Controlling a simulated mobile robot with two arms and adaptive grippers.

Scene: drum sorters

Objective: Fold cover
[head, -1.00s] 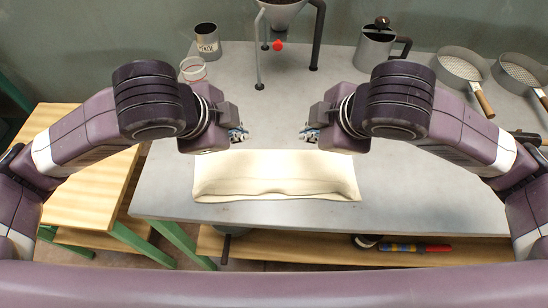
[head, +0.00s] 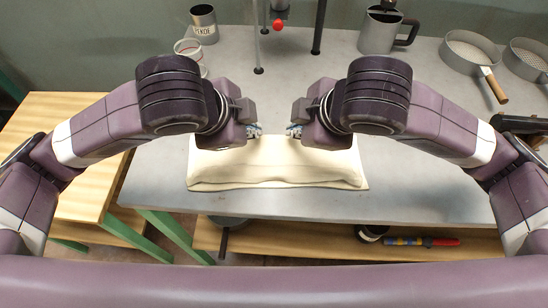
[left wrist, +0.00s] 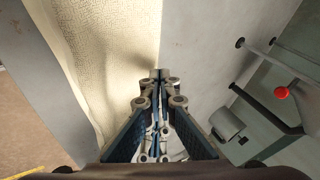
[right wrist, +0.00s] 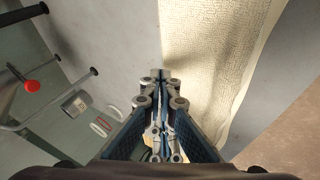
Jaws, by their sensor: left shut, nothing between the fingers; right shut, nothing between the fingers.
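The cream cloth cover (head: 275,168) lies folded in a wide, low strip near the front edge of the grey table. Its near side shows a rounded, bulging fold with a lower layer sticking out. It also shows in the left wrist view (left wrist: 105,60) and the right wrist view (right wrist: 215,70). My left gripper (head: 258,131) is shut and empty above the cover's far edge, left of its middle. My right gripper (head: 290,131) is shut and empty above the same edge, close to the left one. My arms hide the cover's far corners in the head view.
A funnel stand with a red knob (head: 278,26) is behind the cover. A jug (head: 380,32) and sieves (head: 467,52) stand back right. A wooden bench (head: 75,150) is left.

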